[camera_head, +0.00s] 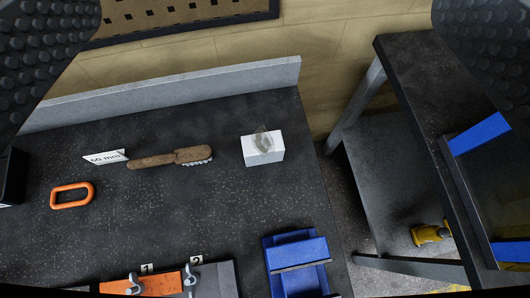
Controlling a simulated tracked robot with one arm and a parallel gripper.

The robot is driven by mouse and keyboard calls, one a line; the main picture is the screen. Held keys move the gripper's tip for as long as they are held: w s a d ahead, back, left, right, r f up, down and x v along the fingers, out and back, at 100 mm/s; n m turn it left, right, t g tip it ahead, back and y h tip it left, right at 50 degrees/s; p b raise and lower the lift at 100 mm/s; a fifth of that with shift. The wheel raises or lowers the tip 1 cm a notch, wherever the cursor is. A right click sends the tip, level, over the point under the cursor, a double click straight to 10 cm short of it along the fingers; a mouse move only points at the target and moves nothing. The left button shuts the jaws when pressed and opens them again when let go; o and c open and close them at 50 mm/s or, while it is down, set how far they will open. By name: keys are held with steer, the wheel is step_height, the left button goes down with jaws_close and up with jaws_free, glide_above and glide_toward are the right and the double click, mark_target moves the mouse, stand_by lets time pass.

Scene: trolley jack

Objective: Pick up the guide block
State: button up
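My gripper (262,58) shows as two dark studded finger pads at the top left and top right corners. They are wide apart with nothing between them, so it is open. I cannot tell for sure which thing is the guide block. A blue block (298,252) with a flat top sits in a blue holder (277,284) at the bench's front right. A white block (263,152) lies near the back right of the bench, with a small greyish pointed shape on its top. Both blocks are apart from my gripper.
On the dark bench (190,220) are a wooden brush (175,157), a "60 mm" card (104,157), an orange ring (71,195) and an orange part (157,283) by clamps marked 1 and 2. A raised grey edge (170,92) runs behind. A dark shelf unit (410,80) stands right.

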steer(key=w+f+g+p, duration=0.2)
steer(key=w+f+g, duration=0.1)
steer(key=w+f, duration=0.35)
steer(key=n+g+p, duration=0.2)
steer(key=g+p, duration=0.4)
steer(key=g, duration=0.6)
glide_above(263, 142)
step_height(263, 142, down, 29)
steer(key=f, duration=0.7)
steer(key=shift+s+f, duration=0.25)
steer(key=shift+w+f, duration=0.15)
steer(key=shift+f, duration=1.2)
steer(key=shift+w+f, duration=0.1)
steer(key=shift+f, duration=1.25)
steer(key=c, duration=1.6)
steer(key=shift+r, duration=0.1)
